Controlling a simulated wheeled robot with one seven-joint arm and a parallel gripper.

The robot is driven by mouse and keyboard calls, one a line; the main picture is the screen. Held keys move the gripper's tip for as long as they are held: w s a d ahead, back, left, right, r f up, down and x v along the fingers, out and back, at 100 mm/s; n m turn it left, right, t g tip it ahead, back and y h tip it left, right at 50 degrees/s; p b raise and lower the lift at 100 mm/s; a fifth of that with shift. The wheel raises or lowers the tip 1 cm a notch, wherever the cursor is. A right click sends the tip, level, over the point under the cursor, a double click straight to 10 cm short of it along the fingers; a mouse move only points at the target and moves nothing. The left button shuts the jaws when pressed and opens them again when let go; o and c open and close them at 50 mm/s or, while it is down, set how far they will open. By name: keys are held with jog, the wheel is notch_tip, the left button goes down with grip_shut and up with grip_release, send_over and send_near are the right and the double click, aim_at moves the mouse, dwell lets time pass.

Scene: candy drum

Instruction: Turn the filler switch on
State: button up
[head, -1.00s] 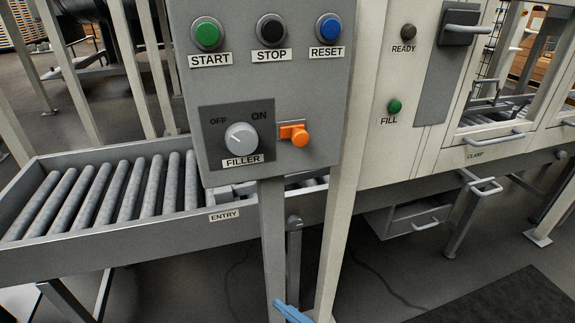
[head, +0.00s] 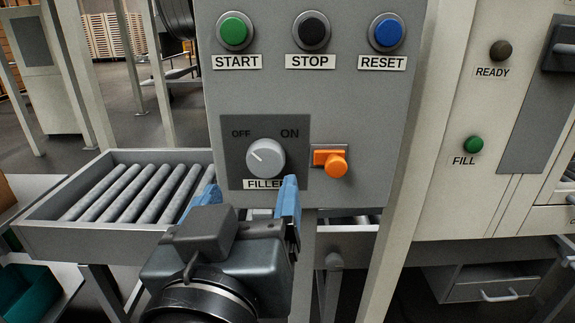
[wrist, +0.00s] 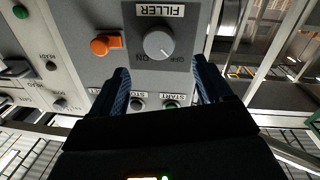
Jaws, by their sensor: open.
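The filler switch (head: 266,158) is a round light-grey knob on a dark plate of the grey control panel (head: 270,95). Its pointer line leans up and left, toward the OFF mark; ON is printed at the upper right. My gripper (head: 246,200) is open and empty, with blue fingers, just below and in front of the knob; its right finger partly covers the FILLER label. In the wrist view the knob (wrist: 159,42) appears upside down, beyond and between the spread fingers (wrist: 162,88), and no contact shows.
An orange latch-like part (head: 333,162) sticks out right of the knob. Green START (head: 235,31), black STOP (head: 312,31) and blue RESET (head: 387,32) buttons sit above. A roller conveyor (head: 130,195) lies left behind the panel, and a pale post (head: 400,180) stands right.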

aim_at(263, 162)
jog(key=w, duration=0.5)
jog(key=w+d+p, duration=0.1)
jog(key=w, duration=0.1)
jog(key=shift+w, duration=0.25)
jog(key=shift+c, duration=0.2)
jog(key=c, duration=1)
